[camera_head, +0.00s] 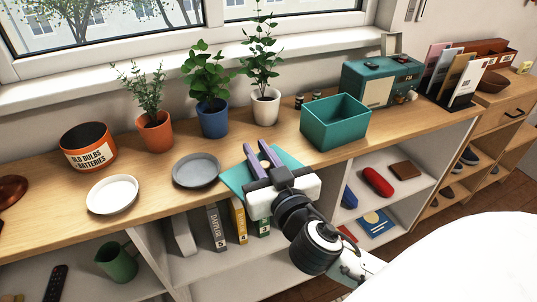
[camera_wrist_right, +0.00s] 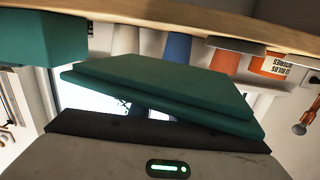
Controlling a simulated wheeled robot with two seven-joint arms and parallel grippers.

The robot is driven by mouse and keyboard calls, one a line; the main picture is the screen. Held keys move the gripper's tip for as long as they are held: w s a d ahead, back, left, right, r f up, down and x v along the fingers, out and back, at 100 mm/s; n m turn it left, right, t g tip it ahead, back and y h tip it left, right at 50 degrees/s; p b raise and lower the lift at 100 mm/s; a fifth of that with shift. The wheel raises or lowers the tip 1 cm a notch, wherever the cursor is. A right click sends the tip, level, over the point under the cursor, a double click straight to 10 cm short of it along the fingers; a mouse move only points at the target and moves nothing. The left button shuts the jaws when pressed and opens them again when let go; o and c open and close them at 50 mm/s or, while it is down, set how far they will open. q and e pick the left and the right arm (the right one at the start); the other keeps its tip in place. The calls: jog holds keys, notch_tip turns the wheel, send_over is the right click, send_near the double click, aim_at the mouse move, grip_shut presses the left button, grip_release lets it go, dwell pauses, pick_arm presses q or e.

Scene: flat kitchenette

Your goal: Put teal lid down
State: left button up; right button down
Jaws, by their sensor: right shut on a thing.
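The teal lid (camera_head: 233,181) is a flat square plate at the front edge of the wooden shelf top, left of the open teal box (camera_head: 336,125). My right gripper (camera_head: 260,156) is shut on the lid, its fingers lying across it and hiding part. The lid also fills the middle of the right wrist view (camera_wrist_right: 160,85), with the teal box (camera_wrist_right: 40,38) beside it. The lid seems held by the shelf's edge; I cannot tell whether it touches the wood. The box stands upright with nothing on top. My left gripper is not in view.
A grey plate (camera_head: 196,170) sits close left of the lid, with a white plate (camera_head: 112,194) further left. Potted plants in blue (camera_head: 213,122), white (camera_head: 266,108) and orange (camera_head: 155,135) pots stand behind. A teal radio (camera_head: 382,82) is behind the box.

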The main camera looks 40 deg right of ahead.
jog(key=w+d+r+m+g+h+b, duration=0.25)
jog(key=w+d+r+h, duration=0.2)
jog(key=w+d, duration=0.45)
jog(key=shift+m+t, duration=0.25)
jog(key=shift+t, duration=0.2)
jog(key=f, duration=0.3)
jog(key=w+a+f, duration=0.1)
jog(key=shift+f, duration=0.3)
jog(key=shift+f+b, duration=0.3)
jog(key=shift+f, duration=1.8)
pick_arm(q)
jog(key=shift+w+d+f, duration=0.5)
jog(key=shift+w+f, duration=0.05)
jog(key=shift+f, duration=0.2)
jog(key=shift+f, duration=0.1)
pick_arm(e)
jog(key=shift+f, duration=0.25)
jog(key=c, duration=1.6)
grip_release()
jog(key=shift+r, duration=0.15)
jog(key=shift+c, duration=0.2)
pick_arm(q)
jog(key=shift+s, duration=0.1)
